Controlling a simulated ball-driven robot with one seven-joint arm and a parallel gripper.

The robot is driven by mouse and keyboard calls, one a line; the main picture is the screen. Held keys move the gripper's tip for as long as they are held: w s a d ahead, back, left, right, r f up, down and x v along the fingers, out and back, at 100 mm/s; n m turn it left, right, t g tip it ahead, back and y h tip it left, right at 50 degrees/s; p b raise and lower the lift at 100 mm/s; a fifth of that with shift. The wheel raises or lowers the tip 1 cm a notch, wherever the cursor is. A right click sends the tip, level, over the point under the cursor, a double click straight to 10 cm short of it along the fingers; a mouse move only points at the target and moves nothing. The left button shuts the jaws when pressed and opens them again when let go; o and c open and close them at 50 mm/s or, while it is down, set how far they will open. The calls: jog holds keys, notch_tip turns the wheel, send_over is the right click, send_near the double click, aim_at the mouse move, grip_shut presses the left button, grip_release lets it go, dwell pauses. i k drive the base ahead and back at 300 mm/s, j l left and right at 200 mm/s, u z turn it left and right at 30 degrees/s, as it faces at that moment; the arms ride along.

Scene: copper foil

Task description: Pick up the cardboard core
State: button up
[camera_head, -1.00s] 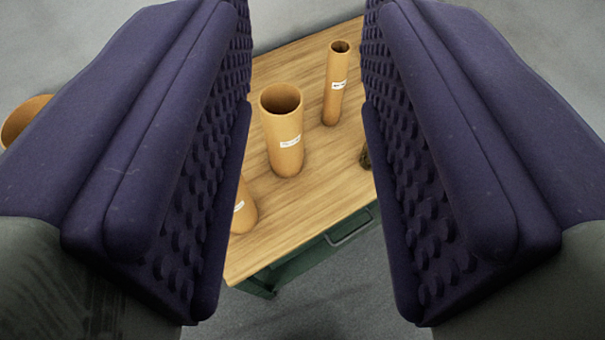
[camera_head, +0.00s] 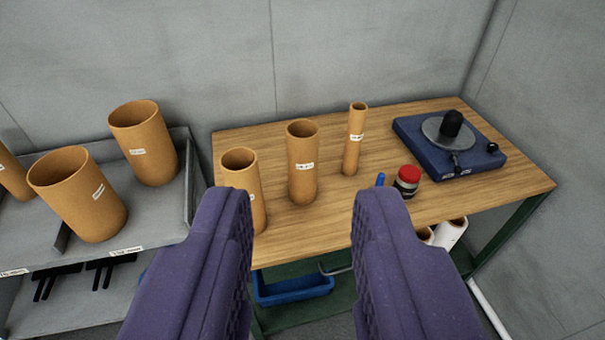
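Several cardboard cores, open brown tubes with white labels, stand upright in view; I cannot tell which one the task means. On the wooden bench (camera_head: 300,240) are a short core (camera_head: 243,175) at left, a taller core (camera_head: 302,178) in the middle and a thin core (camera_head: 354,140) at right. Wider cores stand on the grey shelf unit at left, including one at the back (camera_head: 146,150) and one in front (camera_head: 80,200). My gripper (camera_head: 302,205) is open and empty, its purple padded fingers wide apart in front of the bench. Its left finger hides part of the short core.
A red-capped jar (camera_head: 407,180) and a blue device with a round plate (camera_head: 450,160) sit on the bench's right side. The grey shelf unit (camera_head: 110,262) adjoins at left. A blue bin (camera_head: 292,288) is below the bench. A grey wall stands behind.

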aim_at(302, 135)
jog(key=i+z, duration=0.15)
jog(key=i, duration=0.7)
jog(key=i+j+z, duration=0.1)
jog(key=i, duration=0.8)
